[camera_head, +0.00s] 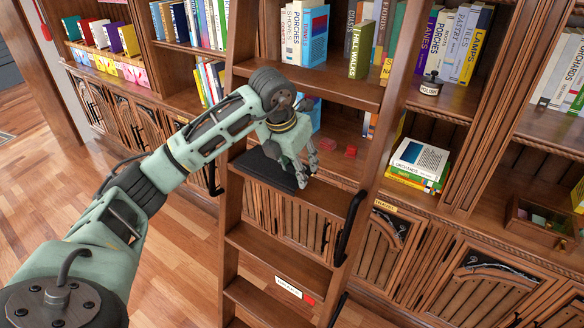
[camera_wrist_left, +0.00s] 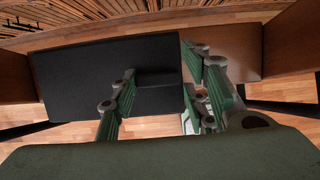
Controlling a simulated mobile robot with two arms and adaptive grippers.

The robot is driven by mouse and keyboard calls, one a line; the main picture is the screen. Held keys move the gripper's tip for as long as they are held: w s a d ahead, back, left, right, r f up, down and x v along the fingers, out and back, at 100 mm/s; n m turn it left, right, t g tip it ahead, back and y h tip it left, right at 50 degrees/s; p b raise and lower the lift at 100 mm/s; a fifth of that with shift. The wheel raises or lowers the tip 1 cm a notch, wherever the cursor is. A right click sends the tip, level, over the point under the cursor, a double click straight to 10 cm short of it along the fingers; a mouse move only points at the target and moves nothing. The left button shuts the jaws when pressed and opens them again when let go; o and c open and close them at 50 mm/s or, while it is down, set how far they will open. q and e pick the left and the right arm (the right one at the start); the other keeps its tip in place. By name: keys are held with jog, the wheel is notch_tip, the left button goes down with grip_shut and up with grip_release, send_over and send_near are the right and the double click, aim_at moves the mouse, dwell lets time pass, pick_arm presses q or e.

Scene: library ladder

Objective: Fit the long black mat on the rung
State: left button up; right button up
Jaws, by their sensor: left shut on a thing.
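The long black mat (camera_head: 265,170) is at a ladder rung (camera_head: 325,197), over the rung's left part in the head view. In the left wrist view the mat (camera_wrist_left: 85,75) covers the left side, with a small raised black piece near its right end. Bare wood of the rung (camera_wrist_left: 235,50) shows on the right. My left gripper (camera_head: 306,176) is shut on the mat near its right end; its fingers (camera_wrist_left: 163,92) also show in the left wrist view. I cannot tell whether the mat rests flat on the rung or is slightly above it. My right gripper is not in view.
The ladder's two uprights (camera_head: 232,110) flank the rung, with a black handle (camera_head: 349,228) on the right one. A lower rung (camera_head: 275,257) is bare. Bookshelves stand behind; a small red object (camera_head: 350,151) lies on a shelf. Wooden floor is open at left.

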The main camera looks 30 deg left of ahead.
pick_arm(q)
jog(key=shift+w, duration=0.85)
jog(key=shift+f+b, duration=0.9)
jog(key=shift+f, duration=0.6)
jog(key=o, duration=1.2)
